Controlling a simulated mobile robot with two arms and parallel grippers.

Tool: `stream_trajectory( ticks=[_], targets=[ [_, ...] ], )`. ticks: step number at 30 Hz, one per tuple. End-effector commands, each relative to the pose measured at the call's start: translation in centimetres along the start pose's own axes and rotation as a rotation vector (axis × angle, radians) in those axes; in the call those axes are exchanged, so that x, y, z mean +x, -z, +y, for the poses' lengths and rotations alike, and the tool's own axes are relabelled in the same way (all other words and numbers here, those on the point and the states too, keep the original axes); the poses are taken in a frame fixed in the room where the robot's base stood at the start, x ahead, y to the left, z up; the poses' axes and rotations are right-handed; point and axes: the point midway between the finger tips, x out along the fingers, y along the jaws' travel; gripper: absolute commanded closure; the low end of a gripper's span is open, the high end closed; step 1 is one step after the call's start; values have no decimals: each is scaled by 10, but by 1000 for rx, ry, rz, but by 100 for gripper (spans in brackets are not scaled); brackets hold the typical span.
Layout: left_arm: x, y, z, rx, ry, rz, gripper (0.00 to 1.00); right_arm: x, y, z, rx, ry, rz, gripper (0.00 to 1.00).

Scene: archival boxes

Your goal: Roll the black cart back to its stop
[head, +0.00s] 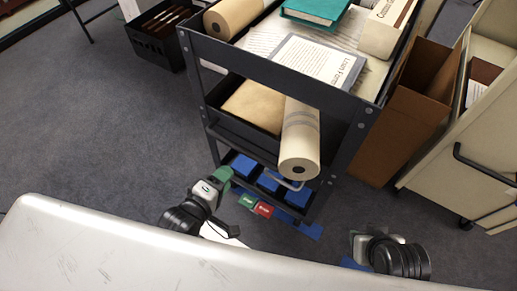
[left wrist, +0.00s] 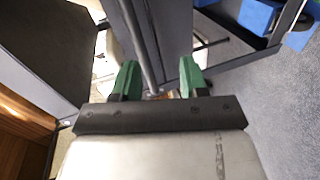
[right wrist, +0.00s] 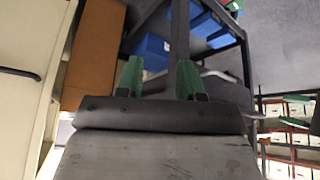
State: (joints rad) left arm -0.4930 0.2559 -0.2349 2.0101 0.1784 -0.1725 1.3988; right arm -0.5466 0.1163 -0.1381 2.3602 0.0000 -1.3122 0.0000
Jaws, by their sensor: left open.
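The black cart (head: 285,78) stands upright in the middle of the head view, with a pale bar handle (head: 285,182) low on its near side. A green tag (head: 247,201) and a red tag (head: 264,210) show near its base. My left gripper (head: 222,180) is open beside the cart's lower left corner. In the left wrist view its green fingers (left wrist: 160,80) are apart, with a thin grey bar beyond or between them; contact is unclear. My right gripper (right wrist: 160,80) is open, its fingers apart toward a dark cart post (right wrist: 179,40). The stop cannot be identified.
The cart carries paper rolls (head: 300,140), a teal book (head: 315,10) and blue boxes (head: 270,180). A brown box (head: 410,115) and a cream cart (head: 480,135) stand close on the right. A black crate (head: 155,42) is at upper left. Carpet on the left is clear.

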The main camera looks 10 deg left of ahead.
Motion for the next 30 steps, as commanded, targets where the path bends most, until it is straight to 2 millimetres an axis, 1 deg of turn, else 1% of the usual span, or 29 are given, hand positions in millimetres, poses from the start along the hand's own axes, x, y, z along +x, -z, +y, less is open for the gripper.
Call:
stream_trajectory(
  ticks=[4,8,11,15,21,25,30],
  targets=[
    [-3,-3,18,-82,-68,-12,56,-16,2,0,0,-2,27,63],
    [3,-3,24,-98,-82,-14,56,-20,9,0,-1,0,66,63],
    [16,-3,25,-97,-82,-13,56,-17,21,-2,-3,4,138,63],
    [42,-4,27,-96,-83,-13,56,-15,45,-6,-6,12,292,63],
    [76,-4,29,-95,-81,-13,56,-19,78,-11,-10,25,515,63],
    [91,-4,30,-94,-80,-13,56,-25,93,-14,-11,32,624,63],
    [101,-4,32,-95,-79,-13,56,-30,103,-16,-11,37,701,63]
  ],
)
